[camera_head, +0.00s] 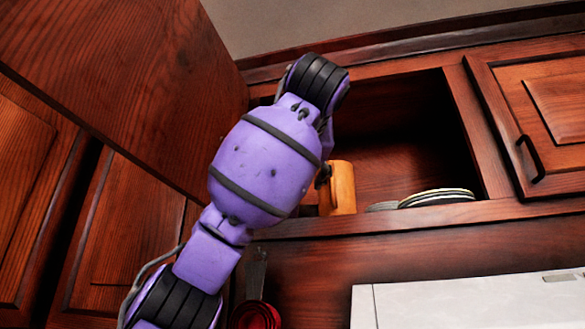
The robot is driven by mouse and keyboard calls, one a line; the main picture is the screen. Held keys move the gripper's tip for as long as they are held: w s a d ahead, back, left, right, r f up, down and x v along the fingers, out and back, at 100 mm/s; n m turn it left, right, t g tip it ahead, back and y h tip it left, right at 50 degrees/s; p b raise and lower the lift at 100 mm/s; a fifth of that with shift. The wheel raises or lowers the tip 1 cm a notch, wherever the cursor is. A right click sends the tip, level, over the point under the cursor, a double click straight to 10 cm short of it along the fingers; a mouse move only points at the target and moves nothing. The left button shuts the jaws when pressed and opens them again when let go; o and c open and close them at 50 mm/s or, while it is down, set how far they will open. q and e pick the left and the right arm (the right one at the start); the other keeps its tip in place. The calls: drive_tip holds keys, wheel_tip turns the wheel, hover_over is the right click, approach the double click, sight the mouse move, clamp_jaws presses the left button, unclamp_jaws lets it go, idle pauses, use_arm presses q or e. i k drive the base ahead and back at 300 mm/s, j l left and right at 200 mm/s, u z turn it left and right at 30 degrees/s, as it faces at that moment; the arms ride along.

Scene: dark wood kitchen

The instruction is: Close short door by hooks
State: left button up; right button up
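The short cabinet door (130,75) stands wide open on the left, its broad wood face reaching toward me. The cabinet opening (400,130) beside it is dark inside. A purple arm of mine, coming in from the lower left, crosses in front of the door's edge and the left part of the opening. It bends at the top and runs back down behind itself. A small dark part (323,176) shows past it and may belong to my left gripper; its fingers are hidden. I cannot tell whether it touches the door. My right gripper is out of view.
An orange-brown block-like object (340,188) and stacked plates (436,198) stand in the cabinet. A shut door (545,110) with a dark handle (530,158) is on the right. A white appliance (470,300) and red round utensils (256,315) are below.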

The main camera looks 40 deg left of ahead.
sight(155, 82)
drive_tip(key=k+l, duration=0.2)
drive_tip(key=l, duration=0.15)
drive_tip(key=k+l, duration=0.15)
drive_tip(key=l, duration=0.2)
drive_tip(key=k+l, duration=0.2)
drive_tip(key=l, duration=0.15)
drive_tip(key=k+l, duration=0.2)
drive_tip(key=l, duration=0.15)
drive_tip(key=k+l, duration=0.2)
drive_tip(key=l, duration=0.15)
